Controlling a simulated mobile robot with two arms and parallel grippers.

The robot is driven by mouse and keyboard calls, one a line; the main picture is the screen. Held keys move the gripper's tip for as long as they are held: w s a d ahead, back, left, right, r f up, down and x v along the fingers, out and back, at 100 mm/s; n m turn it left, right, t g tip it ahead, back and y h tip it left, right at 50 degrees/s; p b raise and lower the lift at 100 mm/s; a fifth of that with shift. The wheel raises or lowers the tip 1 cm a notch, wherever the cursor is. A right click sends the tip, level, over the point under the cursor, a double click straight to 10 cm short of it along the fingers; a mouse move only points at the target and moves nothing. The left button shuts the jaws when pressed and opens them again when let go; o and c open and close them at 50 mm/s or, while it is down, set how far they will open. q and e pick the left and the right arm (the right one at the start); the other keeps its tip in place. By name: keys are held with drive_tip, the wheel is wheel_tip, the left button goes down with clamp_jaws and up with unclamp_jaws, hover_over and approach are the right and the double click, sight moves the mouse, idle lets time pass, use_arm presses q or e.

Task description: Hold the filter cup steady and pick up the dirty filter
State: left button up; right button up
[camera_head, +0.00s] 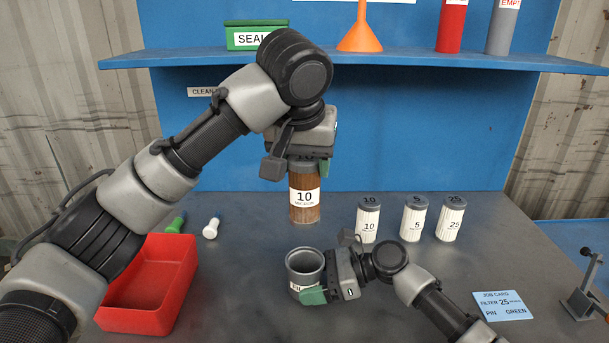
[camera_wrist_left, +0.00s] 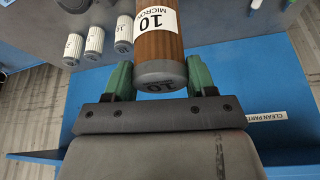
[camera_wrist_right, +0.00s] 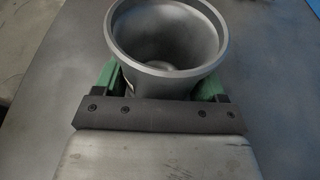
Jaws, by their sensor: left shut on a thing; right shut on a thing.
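The dirty filter (camera_head: 305,200) is a brown cylinder with a grey cap and a white "10 micron" label. My left gripper (camera_head: 299,162) is shut on its capped end and holds it upright, above and behind the cup. The left wrist view shows the brown filter (camera_wrist_left: 158,45) between the green fingers (camera_wrist_left: 158,82). The filter cup (camera_head: 304,262) is a grey open cup, upright on the table. My right gripper (camera_head: 328,282) is shut on its side. In the right wrist view the cup (camera_wrist_right: 165,80) is empty, between the green fingers (camera_wrist_right: 160,85).
Clean white filters labelled 10 (camera_head: 368,220), 5 (camera_head: 413,219) and 25 (camera_head: 451,219) stand at the back right. A red bin (camera_head: 178,290) sits left, near a green pin (camera_head: 176,223) and a white pin (camera_head: 212,228). A blue job card (camera_head: 502,306) lies right.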

drive_tip(key=o, duration=0.8)
drive_tip(key=shift+d, duration=0.1)
